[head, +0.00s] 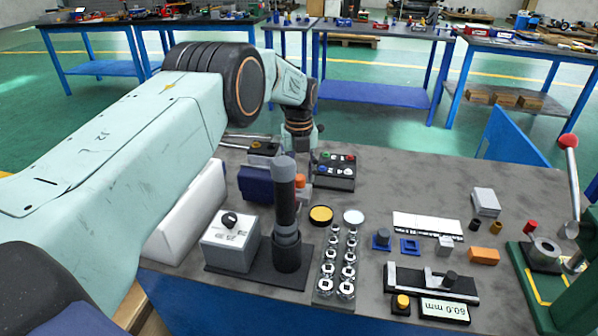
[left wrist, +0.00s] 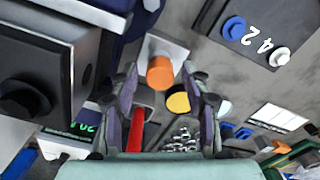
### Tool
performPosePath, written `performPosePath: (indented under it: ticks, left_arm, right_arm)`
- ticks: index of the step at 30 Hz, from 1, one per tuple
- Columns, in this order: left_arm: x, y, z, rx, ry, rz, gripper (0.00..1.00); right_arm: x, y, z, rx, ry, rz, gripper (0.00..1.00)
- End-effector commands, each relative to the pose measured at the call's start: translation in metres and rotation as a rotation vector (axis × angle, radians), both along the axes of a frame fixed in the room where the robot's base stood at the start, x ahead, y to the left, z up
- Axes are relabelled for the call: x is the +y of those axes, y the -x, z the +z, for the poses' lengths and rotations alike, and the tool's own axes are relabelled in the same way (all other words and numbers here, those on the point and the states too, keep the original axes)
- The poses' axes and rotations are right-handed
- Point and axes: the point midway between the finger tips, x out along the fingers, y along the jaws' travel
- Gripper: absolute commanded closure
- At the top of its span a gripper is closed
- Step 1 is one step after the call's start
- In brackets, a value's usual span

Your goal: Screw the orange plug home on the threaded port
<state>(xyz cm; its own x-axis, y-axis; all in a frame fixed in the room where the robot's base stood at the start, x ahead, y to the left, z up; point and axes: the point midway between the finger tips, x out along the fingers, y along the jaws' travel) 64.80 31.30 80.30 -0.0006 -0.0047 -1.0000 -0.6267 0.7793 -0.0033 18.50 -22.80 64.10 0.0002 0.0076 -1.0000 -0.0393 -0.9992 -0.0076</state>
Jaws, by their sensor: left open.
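The orange plug (left wrist: 160,72) stands on a pale grey block (left wrist: 168,47) in the left wrist view. In the head view the plug (head: 301,181) is small and partly hidden by the dark post in front of it. The threaded port cannot be made out; I cannot tell how far the plug sits on it. My left gripper (left wrist: 160,80) is open, its two fingers on either side of the plug in the wrist picture, with no clear contact. In the head view the left gripper (head: 309,155) points down just above the plug. My right gripper is not in view.
A tall dark post (head: 286,205) stands close in front of the plug. A dark blue box (head: 257,184) is to its left, a button panel (head: 336,170) to its right. A white box with a black knob (head: 228,246) and a rack of metal nuts (head: 328,285) are nearer.

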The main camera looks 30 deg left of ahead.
Motion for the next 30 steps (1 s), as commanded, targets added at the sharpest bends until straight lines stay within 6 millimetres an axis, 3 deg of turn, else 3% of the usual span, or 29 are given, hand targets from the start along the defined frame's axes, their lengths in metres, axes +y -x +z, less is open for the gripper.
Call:
performPosePath:
  ticks: [6, 13, 22, 30]
  left_arm:
    - [0.001, 0.001, 0.001, 0.001, 0.0, 0.24, 0.52]
    - [0.001, 0.002, 0.001, 0.001, 0.001, 0.347, 0.52]
    - [0.001, 0.003, 0.001, 0.0, 0.001, 0.671, 0.52]
    - [0.001, 0.003, 0.001, 0.0, 0.001, 0.813, 0.52]
  right_arm:
    - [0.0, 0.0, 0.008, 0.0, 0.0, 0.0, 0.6]
    - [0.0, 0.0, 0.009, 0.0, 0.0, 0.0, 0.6]
    - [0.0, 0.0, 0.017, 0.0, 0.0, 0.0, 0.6]
    - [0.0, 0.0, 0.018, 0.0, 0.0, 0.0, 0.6]
